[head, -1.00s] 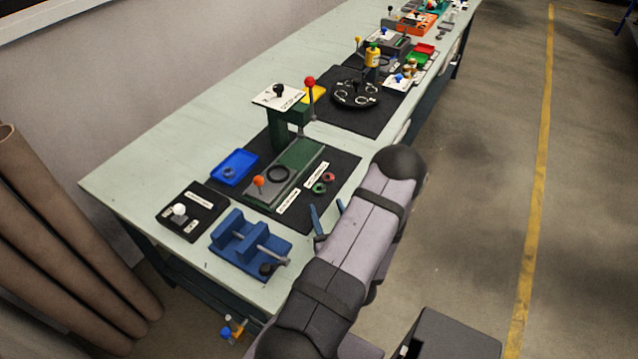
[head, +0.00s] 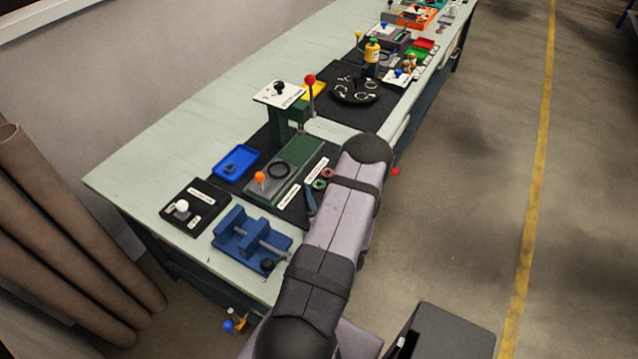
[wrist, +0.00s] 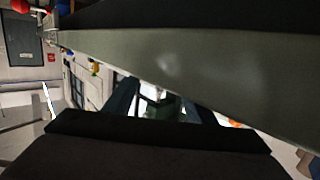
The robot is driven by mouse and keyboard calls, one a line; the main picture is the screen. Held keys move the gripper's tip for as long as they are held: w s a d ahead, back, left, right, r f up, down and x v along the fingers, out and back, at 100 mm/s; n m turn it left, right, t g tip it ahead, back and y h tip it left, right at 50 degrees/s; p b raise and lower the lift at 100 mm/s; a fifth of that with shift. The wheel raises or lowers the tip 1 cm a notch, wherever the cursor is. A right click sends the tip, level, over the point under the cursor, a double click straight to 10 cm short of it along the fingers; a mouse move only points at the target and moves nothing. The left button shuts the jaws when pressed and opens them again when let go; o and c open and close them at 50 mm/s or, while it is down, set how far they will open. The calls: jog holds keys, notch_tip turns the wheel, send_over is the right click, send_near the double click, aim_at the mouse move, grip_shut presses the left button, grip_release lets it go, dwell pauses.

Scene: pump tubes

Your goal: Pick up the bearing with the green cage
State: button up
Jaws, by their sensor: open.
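The bearing with the green cage (head: 319,185) is a small dark ring with green. It lies on the black mat in front of the green press. A red-caged bearing (head: 327,173) lies just behind it. My gripper (head: 311,198) shows as one blue finger close to the front-left of the green bearing; the other finger is hidden by my arm. The gripper is open and looks empty. I cannot tell its height above the mat. Neither bearing can be made out in the wrist view.
The green press (head: 305,155) stands behind the bearings, with white label strips (head: 317,171) beside them. A blue vise (head: 250,240) is at the front left, a blue tray (head: 235,163) beyond. A black switch panel (head: 196,206) is at the left. A round black carousel (head: 356,90) stands farther back.

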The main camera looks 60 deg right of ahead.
jog(key=shift+w+d+f, duration=0.1)
jog(key=shift+w+d, duration=0.1)
jog(key=shift+d, duration=0.05)
jog(key=shift+c, duration=0.4)
jog(key=c, duration=1.1)
notch_tip(320, 180, up, 10)
jog(key=shift+b, duration=0.35)
